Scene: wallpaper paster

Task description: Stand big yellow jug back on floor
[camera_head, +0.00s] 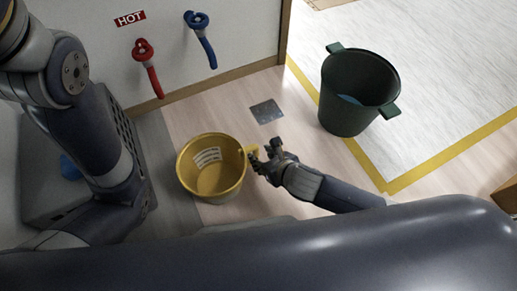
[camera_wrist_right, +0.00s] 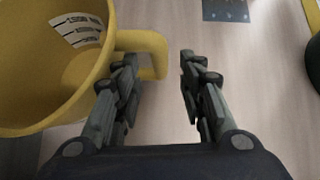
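The big yellow jug (camera_head: 212,190) is upright, its open top facing up, and appears to stand on the floor; its underside is hidden. A white printed scale shows on its inner wall. My right gripper (camera_head: 262,158) is at the jug's right side, by the handle (camera_head: 251,151). In the right wrist view, this gripper (camera_wrist_right: 162,75) is open, with a clear gap between its fingers. The jug (camera_wrist_right: 40,75) is on the left there, and one finger overlaps the jug's handle (camera_wrist_right: 150,42). I cannot tell whether they touch. My left arm is at the left; its gripper does not show.
A dark green bucket (camera_head: 345,110) stands to the right by the yellow floor line. A floor drain (camera_head: 266,111) lies beyond the jug. A red tap (camera_head: 147,62) marked HOT and a blue tap (camera_head: 202,38) are on the wall. Bare floor (camera_head: 310,150) lies between jug and bucket.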

